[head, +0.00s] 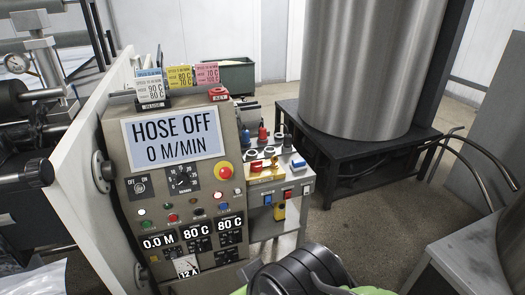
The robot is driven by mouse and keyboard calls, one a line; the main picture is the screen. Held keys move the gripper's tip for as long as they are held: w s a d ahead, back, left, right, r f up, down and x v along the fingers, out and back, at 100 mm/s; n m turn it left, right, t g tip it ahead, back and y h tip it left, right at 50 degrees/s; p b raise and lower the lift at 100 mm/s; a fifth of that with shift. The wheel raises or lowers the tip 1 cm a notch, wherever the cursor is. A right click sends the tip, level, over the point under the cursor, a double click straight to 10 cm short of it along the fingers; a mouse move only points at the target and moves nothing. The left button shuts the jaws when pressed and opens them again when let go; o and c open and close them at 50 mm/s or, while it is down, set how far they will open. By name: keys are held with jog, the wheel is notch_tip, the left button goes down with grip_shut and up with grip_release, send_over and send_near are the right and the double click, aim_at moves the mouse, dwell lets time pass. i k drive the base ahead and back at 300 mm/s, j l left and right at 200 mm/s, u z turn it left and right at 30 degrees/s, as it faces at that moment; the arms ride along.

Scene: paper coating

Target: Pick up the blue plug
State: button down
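Small blue parts show on the side unit right of the control panel. One blue piece (298,161) sits at the right end of its upper shelf, and another blue piece (268,200) is on its front face. They are too small for me to tell which is the blue plug. A dark, rounded part of my arm shows at the bottom edge, below and apart from the side unit. My gripper's fingertips are not visible.
The control panel (185,205) reads "HOSE OFF 0 M/MIN". The side unit (285,220) also carries red and yellow parts. A large metal drum (365,65) stands on a black stand (345,160) behind right. Bare floor (360,225) lies right of the unit.

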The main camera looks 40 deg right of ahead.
aim_at(245, 139)
jog(key=i+l, duration=0.2)
jog(key=l, duration=0.15)
jog(key=i+l, duration=0.15)
jog(key=l, duration=0.2)
jog(key=i+l+u, duration=0.1)
jog(key=i+l, duration=0.25)
jog(key=l, duration=0.3)
jog(key=i+l, duration=0.15)
jog(key=l, duration=0.25)
jog(key=i+l+u, duration=0.1)
jog(key=l, duration=0.25)
jog(key=i, duration=0.1)
